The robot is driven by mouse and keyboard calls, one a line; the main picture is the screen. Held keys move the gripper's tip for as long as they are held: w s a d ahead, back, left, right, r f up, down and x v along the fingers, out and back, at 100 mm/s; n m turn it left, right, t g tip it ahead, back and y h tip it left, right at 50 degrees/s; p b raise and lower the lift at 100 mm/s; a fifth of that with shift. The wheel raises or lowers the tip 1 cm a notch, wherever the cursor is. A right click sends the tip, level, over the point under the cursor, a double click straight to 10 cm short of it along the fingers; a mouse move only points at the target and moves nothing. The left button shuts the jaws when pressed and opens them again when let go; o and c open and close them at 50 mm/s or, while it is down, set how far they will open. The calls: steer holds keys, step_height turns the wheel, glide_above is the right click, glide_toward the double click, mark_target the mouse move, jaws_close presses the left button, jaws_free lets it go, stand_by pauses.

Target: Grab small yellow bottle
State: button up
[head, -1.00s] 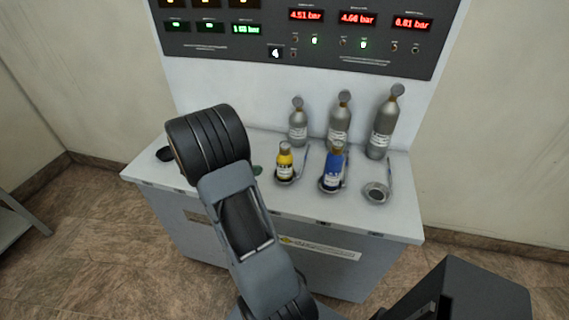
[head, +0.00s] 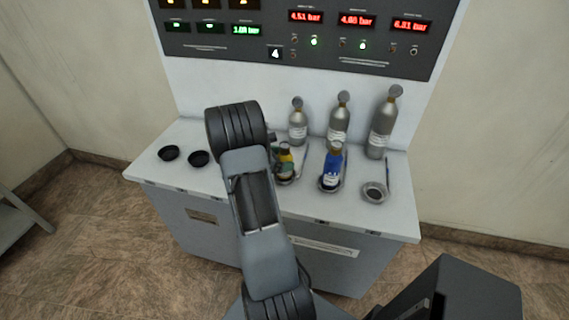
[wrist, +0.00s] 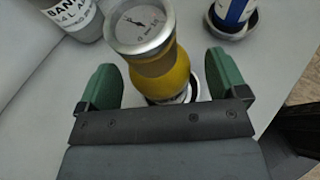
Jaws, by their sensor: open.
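The small yellow bottle (head: 287,164) stands upright in a round holder on the white bench, partly hidden behind my arm in the head view. In the wrist view the yellow bottle (wrist: 163,80) has a silver gauge cap and sits between the two green fingers of my gripper (wrist: 165,88). The fingers are open, with a gap on each side of the bottle. In the head view my gripper (head: 273,150) is mostly hidden by my arm.
A blue bottle (head: 331,169) stands in a holder to the right, also seen in the wrist view (wrist: 233,12). Several grey bottles (head: 339,121) stand behind. An empty round holder (head: 375,192) is at the right and black round holders (head: 168,153) are at the left.

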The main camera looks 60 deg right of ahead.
steer(key=shift+x, duration=0.9)
steer(key=shift+c, duration=0.4)
steer(key=c, duration=1.2)
steer(key=shift+o, duration=0.2)
steer(key=shift+r, duration=0.1)
